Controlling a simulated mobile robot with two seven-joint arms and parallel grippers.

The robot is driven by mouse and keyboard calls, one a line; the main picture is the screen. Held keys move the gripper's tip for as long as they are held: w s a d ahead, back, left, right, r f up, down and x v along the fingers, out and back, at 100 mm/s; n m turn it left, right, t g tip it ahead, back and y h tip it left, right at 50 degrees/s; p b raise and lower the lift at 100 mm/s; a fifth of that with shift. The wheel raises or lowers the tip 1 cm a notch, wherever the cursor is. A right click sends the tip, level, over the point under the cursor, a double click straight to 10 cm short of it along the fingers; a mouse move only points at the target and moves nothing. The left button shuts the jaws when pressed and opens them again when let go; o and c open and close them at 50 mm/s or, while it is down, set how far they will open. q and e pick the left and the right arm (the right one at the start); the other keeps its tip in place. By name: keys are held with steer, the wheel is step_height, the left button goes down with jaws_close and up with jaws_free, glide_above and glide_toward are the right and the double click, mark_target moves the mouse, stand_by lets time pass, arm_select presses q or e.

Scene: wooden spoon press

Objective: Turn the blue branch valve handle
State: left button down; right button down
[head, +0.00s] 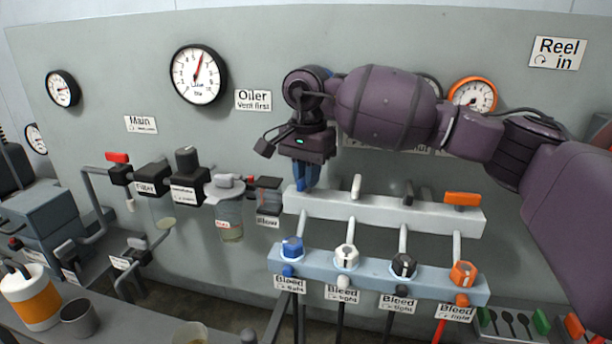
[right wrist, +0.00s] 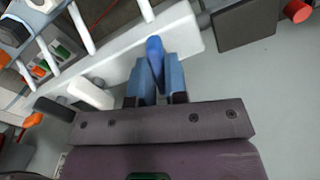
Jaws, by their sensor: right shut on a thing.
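The blue branch valve handle (right wrist: 154,50) stands at the end of the white manifold bar (head: 390,212). My right gripper (head: 305,180) reaches down to that end of the bar from above and is shut on the handle. In the right wrist view the handle lies between the two blue-grey fingers of the gripper (right wrist: 156,80), tilted a little relative to them. In the head view the fingers cover most of it. My left gripper is in neither view.
White (head: 356,186), black (head: 408,193) and orange (head: 463,199) handles stand along the same bar. Below is a light-blue rail with blue (head: 291,247), white, black and orange bleed knobs. Gauges hang on the panel.

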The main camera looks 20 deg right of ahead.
steer(key=n, duration=0.2)
steer(key=shift+n+b, duration=0.3)
steer(key=shift+n, duration=0.4)
steer(key=c, duration=1.1)
jaws_free()
steer(key=shift+c, duration=0.2)
steer(key=shift+r, duration=0.1)
step_height(320, 180, up, 11)
steer(key=p, duration=0.1)
